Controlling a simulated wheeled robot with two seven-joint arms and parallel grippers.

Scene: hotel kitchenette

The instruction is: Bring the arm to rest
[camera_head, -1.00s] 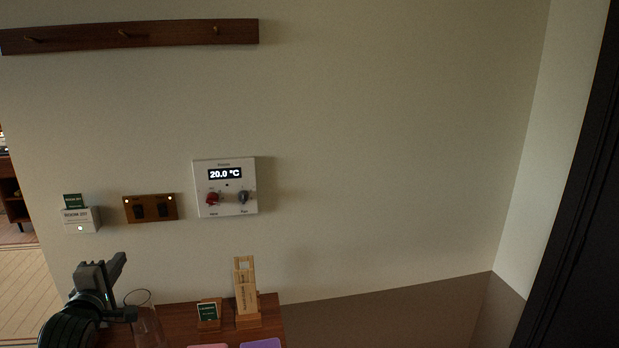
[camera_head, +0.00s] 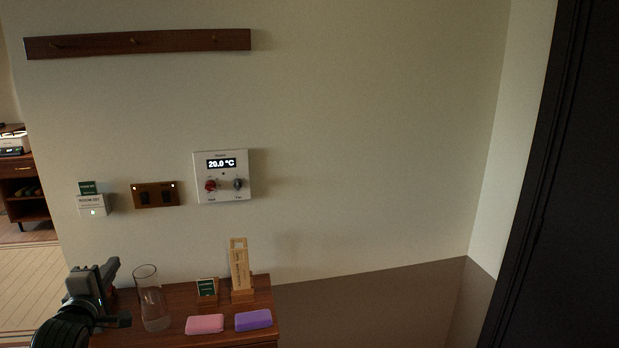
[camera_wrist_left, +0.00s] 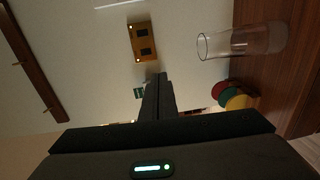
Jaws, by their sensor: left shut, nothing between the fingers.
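My left gripper (camera_head: 117,292) is at the lower left of the head view, beside the left end of the wooden shelf table. It is shut and empty. In the left wrist view its fingers (camera_wrist_left: 158,84) lie together with nothing between them. A clear glass vase (camera_head: 152,300) stands on the table just right of the gripper and apart from it. The glass also shows in the left wrist view (camera_wrist_left: 240,42). My right gripper is not in view.
The table (camera_head: 180,301) holds a pink block (camera_head: 205,324), a purple block (camera_head: 253,320), a small green sign (camera_head: 207,288) and a wooden holder (camera_head: 240,268). Above are a thermostat panel (camera_head: 222,190), a switch plate (camera_head: 155,195) and a card holder (camera_head: 92,206). A dark door edge (camera_head: 555,180) stands right.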

